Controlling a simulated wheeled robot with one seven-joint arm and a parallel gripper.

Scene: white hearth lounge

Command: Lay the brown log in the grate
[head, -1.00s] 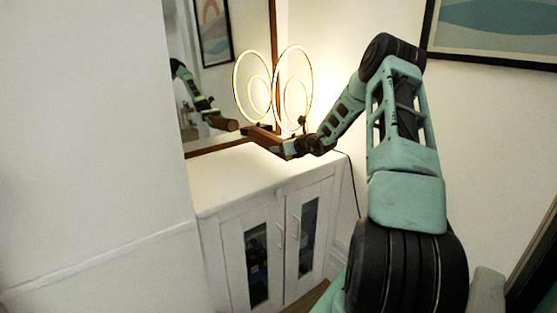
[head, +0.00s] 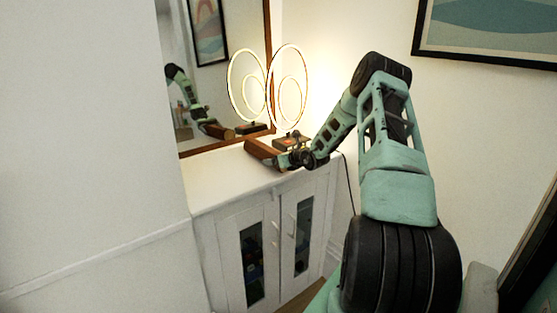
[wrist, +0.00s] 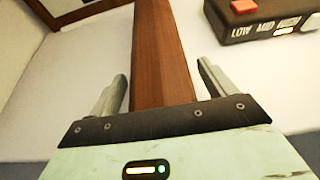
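The brown log (head: 262,152) lies on top of the white cabinet, in front of the mirror. In the wrist view the log (wrist: 160,55) runs lengthwise away from me, between my fingers, its near end hidden by the palm. My gripper (head: 283,156) is low over the cabinet top at the log's right end. In the wrist view my gripper (wrist: 162,80) is open around the log, with a narrow gap on each side. No grate shows in either view.
A ring lamp (head: 288,90) glows behind my gripper. Its dark base (wrist: 265,18), with a red button and LOW, MID, HIGH marks, is right of the log. The mirror (head: 225,90) stands behind. The left of the cabinet top (head: 215,185) is clear.

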